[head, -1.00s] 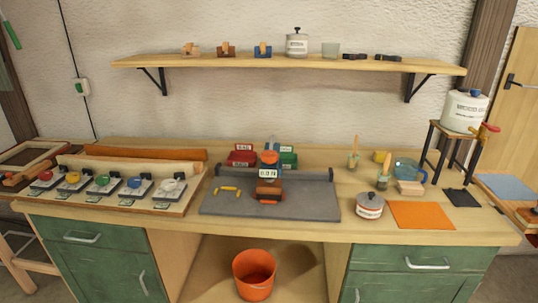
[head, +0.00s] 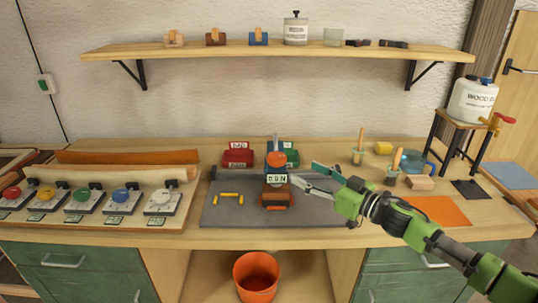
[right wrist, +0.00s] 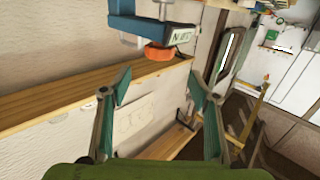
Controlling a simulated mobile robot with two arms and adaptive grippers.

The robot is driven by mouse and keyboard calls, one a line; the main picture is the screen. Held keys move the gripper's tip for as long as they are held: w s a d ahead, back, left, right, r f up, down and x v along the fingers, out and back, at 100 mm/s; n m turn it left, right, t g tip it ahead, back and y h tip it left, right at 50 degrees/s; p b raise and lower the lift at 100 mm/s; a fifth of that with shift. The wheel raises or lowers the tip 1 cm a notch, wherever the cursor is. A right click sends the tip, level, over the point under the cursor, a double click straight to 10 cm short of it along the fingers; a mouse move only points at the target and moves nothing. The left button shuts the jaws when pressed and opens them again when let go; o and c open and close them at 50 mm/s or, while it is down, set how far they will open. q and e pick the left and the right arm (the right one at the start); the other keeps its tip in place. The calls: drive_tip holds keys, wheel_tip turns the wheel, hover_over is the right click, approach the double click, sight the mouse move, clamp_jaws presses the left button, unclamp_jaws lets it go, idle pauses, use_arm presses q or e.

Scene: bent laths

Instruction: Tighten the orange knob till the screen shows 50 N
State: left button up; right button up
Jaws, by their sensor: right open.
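The orange knob (head: 277,159) is on a small blue clamp device (head: 276,146) standing on the grey mat (head: 230,208). Below the knob, a small screen (head: 277,179) shows a reading in N; its digits are too small to read surely. My right gripper (head: 304,174) is open and empty, just right of the knob and screen. In the right wrist view the knob (right wrist: 160,52) lies beyond and above the open fingertips (right wrist: 157,80), not between them. A brown block (head: 277,194) sits under the screen. My left gripper is not in view.
Yellow pieces (head: 230,194) lie on the mat's left. A panel with coloured knobs (head: 120,198) is at left. The mat's left part is mostly clear.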

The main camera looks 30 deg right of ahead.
sight(284, 160)
drive_tip(key=x, duration=0.4)
drive_tip(key=shift+w+r, duration=0.1)
drive_tip(key=x, duration=0.2)
drive_tip(key=shift+w+p, duration=0.3)
drive_tip(key=x, duration=0.4)
drive_tip(key=shift+p, duration=0.4)
drive_tip(key=shift+w+a, duration=0.1)
drive_tip(key=shift+w, duration=0.55)
drive_tip(key=shift+w+a, duration=0.1)
drive_tip(key=shift+w, duration=0.2)
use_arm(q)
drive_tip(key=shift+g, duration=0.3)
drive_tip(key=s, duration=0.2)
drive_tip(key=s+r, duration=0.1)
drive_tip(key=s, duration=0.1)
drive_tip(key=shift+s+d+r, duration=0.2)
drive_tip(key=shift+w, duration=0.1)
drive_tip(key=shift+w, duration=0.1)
use_arm(e)
drive_tip(key=c, duration=1.1)
